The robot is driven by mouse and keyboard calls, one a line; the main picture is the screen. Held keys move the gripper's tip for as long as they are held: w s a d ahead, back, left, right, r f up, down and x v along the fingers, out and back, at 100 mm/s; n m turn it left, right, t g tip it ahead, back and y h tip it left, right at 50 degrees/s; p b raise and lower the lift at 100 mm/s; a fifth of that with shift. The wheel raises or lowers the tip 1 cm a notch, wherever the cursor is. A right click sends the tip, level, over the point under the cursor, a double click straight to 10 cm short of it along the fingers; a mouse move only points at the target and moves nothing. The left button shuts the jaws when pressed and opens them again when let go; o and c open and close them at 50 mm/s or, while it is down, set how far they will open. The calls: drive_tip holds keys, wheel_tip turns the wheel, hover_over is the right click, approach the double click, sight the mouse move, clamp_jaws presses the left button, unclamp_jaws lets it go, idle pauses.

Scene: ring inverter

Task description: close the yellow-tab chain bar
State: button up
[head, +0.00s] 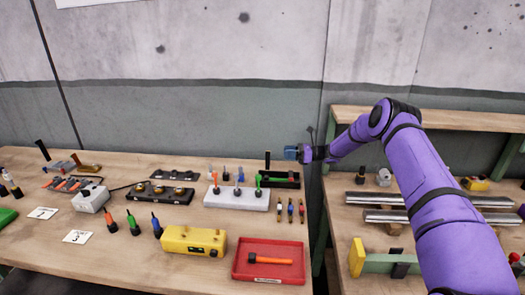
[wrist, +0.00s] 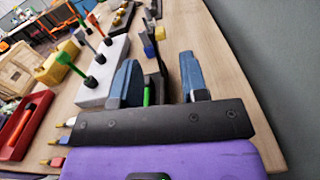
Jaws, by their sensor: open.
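My gripper (head: 293,153) is above the back right of the left bench, near the wall. In the wrist view its two blue fingers (wrist: 160,78) stand wide apart with nothing held. A low black bar unit (head: 288,184) with an upright black post (head: 267,160) is just below and left of it. The post and a green handle (wrist: 147,95) show near the left finger, partly hidden. I cannot tell which part is the yellow-tab chain bar.
A white rack (head: 236,199) with colored tools stands in front of the black unit. A red tray (head: 270,271) and yellow box (head: 193,240) are nearer the front. The wall is close behind my gripper. A second bench with metal bars (head: 430,198) stands at right.

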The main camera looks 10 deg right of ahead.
sight(268, 160)
drive_tip(key=x, duration=1)
drive_tip(key=shift+a, duration=0.35)
clamp_jaws()
